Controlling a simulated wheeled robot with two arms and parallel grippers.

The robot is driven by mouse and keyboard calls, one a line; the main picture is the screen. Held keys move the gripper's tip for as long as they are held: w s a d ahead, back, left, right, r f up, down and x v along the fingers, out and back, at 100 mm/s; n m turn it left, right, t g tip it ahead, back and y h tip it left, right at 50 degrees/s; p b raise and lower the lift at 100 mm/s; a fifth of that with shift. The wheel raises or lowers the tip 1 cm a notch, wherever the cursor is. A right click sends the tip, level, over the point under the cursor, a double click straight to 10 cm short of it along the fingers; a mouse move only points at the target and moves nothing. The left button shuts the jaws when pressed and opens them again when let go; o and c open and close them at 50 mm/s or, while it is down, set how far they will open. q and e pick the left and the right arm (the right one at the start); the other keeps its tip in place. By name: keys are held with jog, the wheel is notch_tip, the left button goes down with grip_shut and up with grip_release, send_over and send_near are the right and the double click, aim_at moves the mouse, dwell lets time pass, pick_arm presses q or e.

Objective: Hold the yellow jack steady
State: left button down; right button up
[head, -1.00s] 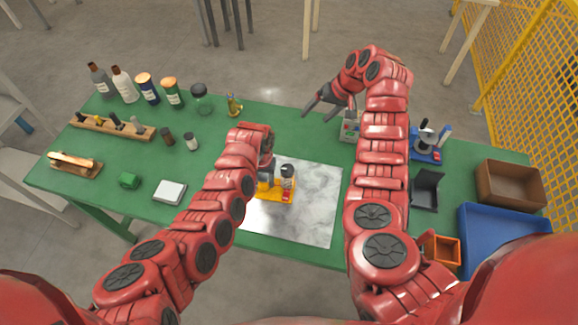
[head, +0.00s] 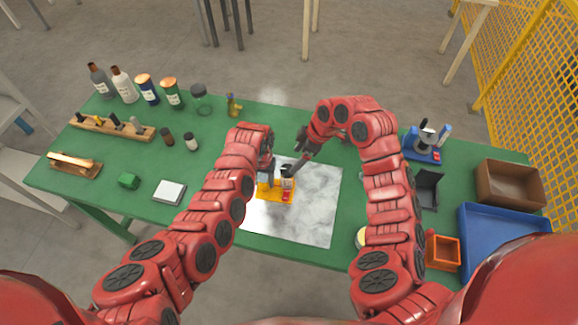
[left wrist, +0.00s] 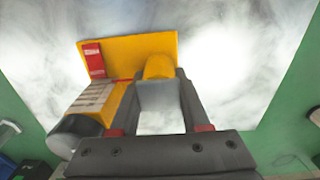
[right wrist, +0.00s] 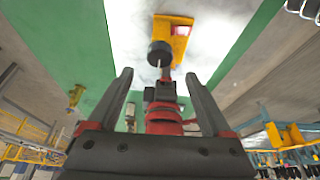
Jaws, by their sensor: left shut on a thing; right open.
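The yellow jack (head: 272,195) stands on the pale marbled sheet (head: 317,215).
The sheet lies on a green table (head: 225,225). Bottles (head: 147,89) stand at the back left. A blue device (head: 425,147), a brown box (head: 510,184) and a blue tray (head: 500,235) are at right.

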aim_at(287, 170)
jog(key=x, duration=0.7)
jog(key=shift+d, duration=0.1)
grip_shut()
jog(key=shift+s+m, duration=0.1)
jog(key=shift+m, duration=0.3)
jog(key=m+t, duration=0.1)
jog(key=m, duration=0.1)
jog(key=shift+s+m+h, duration=0.1)
jog(key=shift+m+h, duration=0.2)
jog(key=shift+m, duration=0.1)
jog(key=m+t+h, duration=0.1)
jog(key=m, duration=0.2)
jog(key=shift+m, duration=0.3)
jog(key=shift+m+t+h, duration=0.4)
jog(key=shift+m+h, duration=0.2)
jog(key=shift+m, duration=1.2)
